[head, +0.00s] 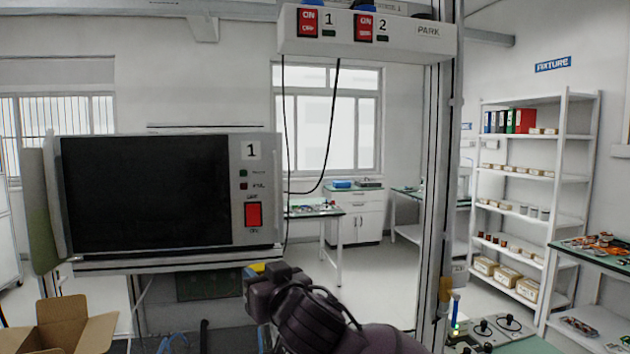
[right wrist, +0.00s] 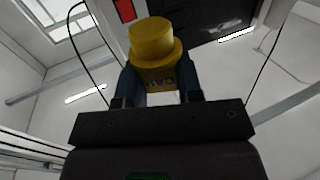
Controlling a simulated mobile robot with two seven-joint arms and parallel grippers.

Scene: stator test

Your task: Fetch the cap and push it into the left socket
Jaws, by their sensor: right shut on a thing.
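A yellow cap (right wrist: 155,45) with a wide rim is held between the blue fingers of my right gripper (right wrist: 160,85) in the right wrist view. Dark lettering shows on its lower part. In the head view only a small piece of the yellow cap (head: 257,268) shows, at the far end of my dark right gripper (head: 264,271), below the lower right corner of the unit marked 1. The gripper is shut on the cap and holds it in the air. I cannot make out a left socket in either view. My left gripper is not in view.
The unit marked 1 (head: 145,190) has a dark panel and red switch. The PARK box (head: 400,27) with two red switches hangs above, with black cables. A post (head: 436,180) stands right of my arm. An open carton (head: 60,328) is lower left; shelves (head: 535,200) stand right.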

